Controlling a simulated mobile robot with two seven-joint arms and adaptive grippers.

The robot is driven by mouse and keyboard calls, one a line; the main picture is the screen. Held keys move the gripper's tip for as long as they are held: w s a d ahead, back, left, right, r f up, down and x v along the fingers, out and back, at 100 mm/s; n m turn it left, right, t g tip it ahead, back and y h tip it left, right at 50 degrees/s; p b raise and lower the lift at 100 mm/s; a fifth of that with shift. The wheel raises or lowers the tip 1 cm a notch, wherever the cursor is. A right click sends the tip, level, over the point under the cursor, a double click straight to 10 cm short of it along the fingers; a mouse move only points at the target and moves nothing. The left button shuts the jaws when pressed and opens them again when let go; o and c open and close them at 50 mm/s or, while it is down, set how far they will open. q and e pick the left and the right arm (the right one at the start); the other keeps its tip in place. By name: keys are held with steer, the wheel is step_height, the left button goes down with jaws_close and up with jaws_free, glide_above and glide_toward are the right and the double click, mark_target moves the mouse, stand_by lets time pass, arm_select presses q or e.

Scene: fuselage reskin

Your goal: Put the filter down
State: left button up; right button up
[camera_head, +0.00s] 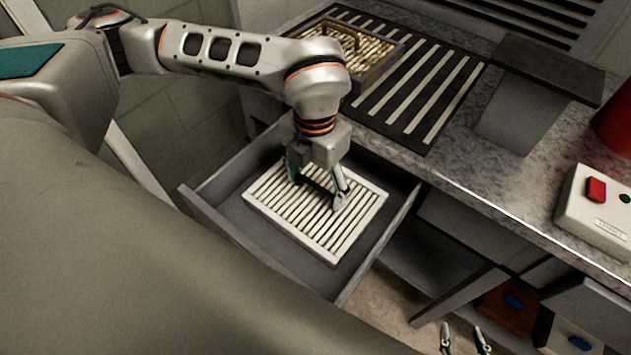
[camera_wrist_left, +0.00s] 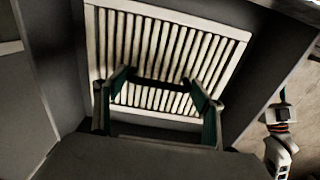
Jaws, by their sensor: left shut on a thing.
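A clean white slatted filter (camera_head: 300,232) lies inside a grey open drawer (camera_head: 228,222) below the counter; it looks flat or nearly so. My left gripper (camera_head: 318,188) points down over its middle, shut on the filter. In the left wrist view the filter (camera_wrist_left: 215,45) lies between the drawer walls, with my left fingertips (camera_wrist_left: 160,85) at a dark bar across its slats. Whether the filter rests on the drawer floor is hard to tell. My right gripper (camera_head: 464,338) shows at the bottom edge, its fingers apart and empty, away from the drawer.
A dark slanted stand (camera_head: 525,100) and a box with a red button (camera_head: 596,189) are to the right. Open lower drawers (camera_head: 507,306) show bottom right.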

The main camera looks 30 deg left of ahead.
mark_target(315, 185)
arm_select(q)
steer(key=o, duration=1.8)
steer(key=shift+f, duration=0.15)
steer(key=shift+o, duration=0.2)
step_height(315, 185, up, 12)
steer(key=p, duration=0.1)
steer(key=shift+s, duration=0.1)
